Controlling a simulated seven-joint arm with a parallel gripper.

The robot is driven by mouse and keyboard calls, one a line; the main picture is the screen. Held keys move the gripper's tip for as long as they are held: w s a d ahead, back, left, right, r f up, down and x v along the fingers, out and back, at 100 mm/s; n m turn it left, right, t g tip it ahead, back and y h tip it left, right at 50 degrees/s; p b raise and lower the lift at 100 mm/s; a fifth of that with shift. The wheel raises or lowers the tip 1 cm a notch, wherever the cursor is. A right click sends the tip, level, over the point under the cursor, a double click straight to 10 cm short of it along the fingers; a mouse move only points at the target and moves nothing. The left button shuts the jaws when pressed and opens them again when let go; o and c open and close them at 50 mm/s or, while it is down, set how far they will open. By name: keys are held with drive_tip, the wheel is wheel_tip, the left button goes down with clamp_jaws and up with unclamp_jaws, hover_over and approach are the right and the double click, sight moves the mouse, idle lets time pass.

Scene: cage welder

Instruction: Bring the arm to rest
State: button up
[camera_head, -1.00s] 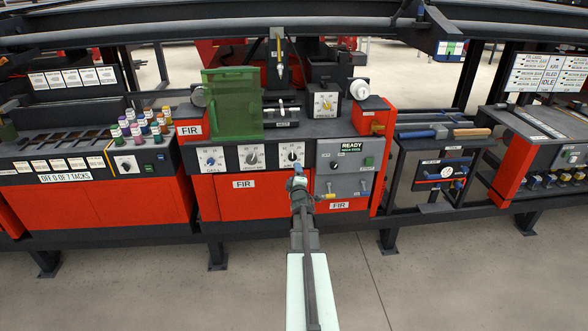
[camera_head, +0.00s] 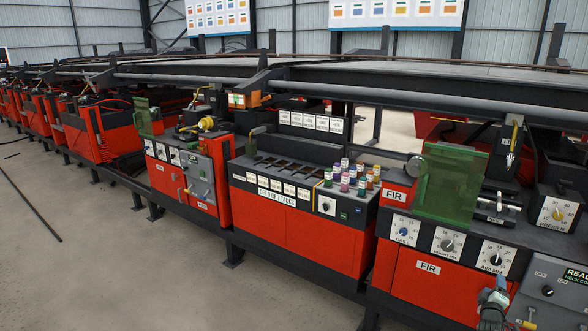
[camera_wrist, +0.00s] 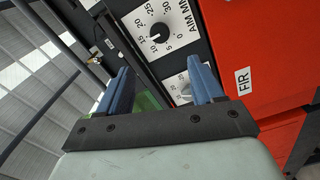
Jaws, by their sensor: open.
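My gripper (camera_head: 493,300) is at the lower right of the head view, in front of the FIR welding station (camera_head: 425,288) and below its AIM MM dial (camera_head: 496,257). In the wrist view my gripper (camera_wrist: 163,92) shows two blue fingers spread apart with nothing between them. The AIM MM dial (camera_wrist: 158,33) lies just beyond the fingertips, and another dial plate (camera_wrist: 180,88) shows between the fingers. I cannot tell whether a finger touches the panel.
A green screen (camera_head: 452,185) stands on the station. A rack of several coloured bottles (camera_head: 350,176) sits on the red cabinet (camera_head: 300,232) to the left. More red stations recede at the far left. The grey floor (camera_head: 130,270) in front is clear, except for a dark rod (camera_head: 30,205).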

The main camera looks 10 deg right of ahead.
drive_tip(key=s+a+f+m+g+y, duration=0.1)
drive_tip(key=s+f+m+g+y, duration=0.35)
drive_tip(key=f+m+g, duration=0.5)
drive_tip(key=s+a+f+m+g+y, duration=0.1)
drive_tip(key=s+a+f+m+y, duration=0.3)
drive_tip(key=s+a+f, duration=0.6)
drive_tip(key=s+a+f+n+g+y, duration=0.1)
drive_tip(key=s+a+f, duration=0.5)
drive_tip(key=a, duration=1.1)
drive_tip(key=s+a+f+n+g+y, duration=0.2)
drive_tip(key=s+a+f+n+g, duration=0.2)
drive_tip(key=a, duration=1.3)
drive_tip(key=s+a+f+n+g+y, duration=0.1)
drive_tip(key=s+a+f+n+g, duration=0.2)
drive_tip(key=s+a+f, duration=0.5)
drive_tip(key=shift+s+a+g, duration=0.55)
drive_tip(key=shift+a, duration=4.2)
drive_tip(key=shift+c, duration=0.7)
